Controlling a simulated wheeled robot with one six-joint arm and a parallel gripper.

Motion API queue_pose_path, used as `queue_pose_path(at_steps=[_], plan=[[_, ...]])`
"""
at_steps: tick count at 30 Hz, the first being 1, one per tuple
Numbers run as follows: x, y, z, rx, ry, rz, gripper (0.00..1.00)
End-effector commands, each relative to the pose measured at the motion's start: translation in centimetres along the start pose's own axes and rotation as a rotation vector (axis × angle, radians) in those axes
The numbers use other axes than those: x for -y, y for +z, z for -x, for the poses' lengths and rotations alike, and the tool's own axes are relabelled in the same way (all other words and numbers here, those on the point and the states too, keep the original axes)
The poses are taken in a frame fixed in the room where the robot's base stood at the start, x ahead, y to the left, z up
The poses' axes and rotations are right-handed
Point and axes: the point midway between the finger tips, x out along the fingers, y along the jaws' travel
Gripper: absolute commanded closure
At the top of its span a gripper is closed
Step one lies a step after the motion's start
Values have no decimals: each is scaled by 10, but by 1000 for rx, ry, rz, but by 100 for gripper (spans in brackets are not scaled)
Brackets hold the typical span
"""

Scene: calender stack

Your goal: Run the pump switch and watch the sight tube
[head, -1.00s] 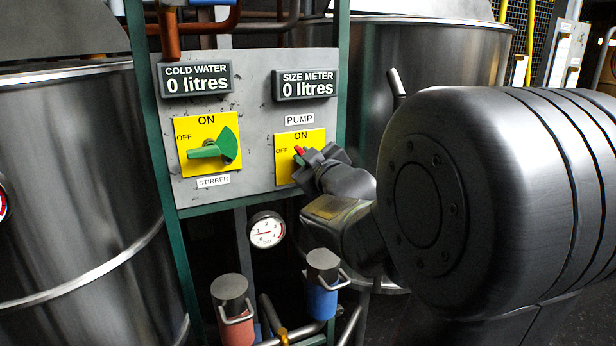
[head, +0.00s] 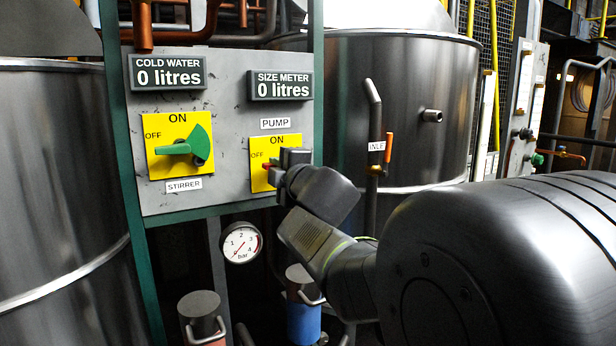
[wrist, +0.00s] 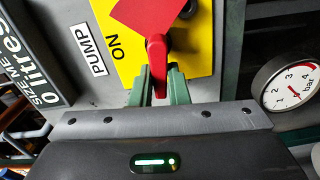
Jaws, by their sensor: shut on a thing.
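The pump switch is a red handle (wrist: 157,62) on a yellow plate (head: 258,150) under the PUMP label. Its handle points toward the OFF side. My gripper (wrist: 158,88) is shut on that handle, with a green finger on each side of it in the wrist view; it also shows in the head view (head: 277,172), covering most of the switch. The SIZE METER display (head: 282,86) above reads 0 litres. I cannot make out a sight tube in these frames.
The green stirrer switch (head: 183,147) points to OFF, left of the pump switch. The COLD WATER display (head: 167,77) reads 0 litres. A pressure gauge (head: 241,243) hangs below the panel. A steel tank (head: 418,110) and an inlet pipe with an orange-handled valve (head: 388,147) stand right.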

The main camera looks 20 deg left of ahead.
Motion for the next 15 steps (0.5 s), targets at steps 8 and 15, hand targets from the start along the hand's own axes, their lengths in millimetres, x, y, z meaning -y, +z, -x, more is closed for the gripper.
queue_pose_path(at_steps=[8,15], plan=[[5,0,0,0,-3,99,100],[5,0,0,0,-3,122,100]])
